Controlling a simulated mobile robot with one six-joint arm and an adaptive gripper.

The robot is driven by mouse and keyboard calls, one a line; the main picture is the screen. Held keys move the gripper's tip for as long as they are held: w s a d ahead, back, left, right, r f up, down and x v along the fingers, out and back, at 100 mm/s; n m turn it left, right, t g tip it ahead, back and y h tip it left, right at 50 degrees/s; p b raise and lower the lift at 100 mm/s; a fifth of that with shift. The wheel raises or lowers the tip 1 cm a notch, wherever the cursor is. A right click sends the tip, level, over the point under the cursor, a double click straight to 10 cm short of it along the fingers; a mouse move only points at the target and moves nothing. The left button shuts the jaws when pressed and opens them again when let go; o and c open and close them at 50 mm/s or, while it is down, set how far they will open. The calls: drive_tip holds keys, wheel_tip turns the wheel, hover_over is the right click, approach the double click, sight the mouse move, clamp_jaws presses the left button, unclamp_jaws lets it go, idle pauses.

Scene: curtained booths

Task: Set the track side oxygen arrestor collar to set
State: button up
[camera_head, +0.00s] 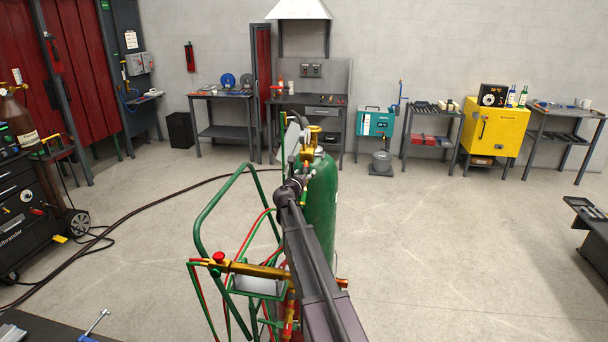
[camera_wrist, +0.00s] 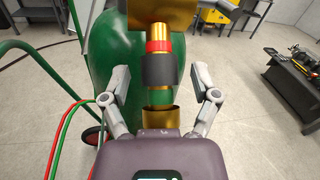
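In the wrist view, an upright brass fitting (camera_wrist: 160,36) has a red band (camera_wrist: 159,46), a dark sleeve-like collar (camera_wrist: 158,71) and a green section (camera_wrist: 159,96) below it. Another brass part (camera_wrist: 160,120) sits nearest my palm. My gripper (camera_wrist: 162,77) is open, one finger on each side of the fitting, with visible gaps to the collar. Behind stands a green gas cylinder (camera_wrist: 110,60); it also shows in the head view (camera_head: 321,205), where my arm hides part of it. The collar cannot be made out in the head view.
A green cylinder cart frame (camera_head: 203,220) with red and green hoses and a brass torch-like fitting (camera_head: 245,268) stands left of my arm. Benches and a yellow cabinet (camera_head: 495,129) line the back wall. The floor to the right is mostly clear; a dark cable crosses the left.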

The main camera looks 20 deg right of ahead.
clamp_jaws()
drive_tip(key=shift+w+d+r+p, duration=0.35)
drive_tip(key=shift+w+r+p, duration=0.25)
drive_tip(key=shift+r+p, duration=0.05)
drive_tip(key=shift+o, duration=0.6)
unclamp_jaws()
drive_tip(key=shift+s+a, duration=0.15)
drive_tip(key=shift+s, duration=0.05)
drive_tip(key=v, duration=1.1)
drive_tip(key=shift+s+a, duration=0.25)
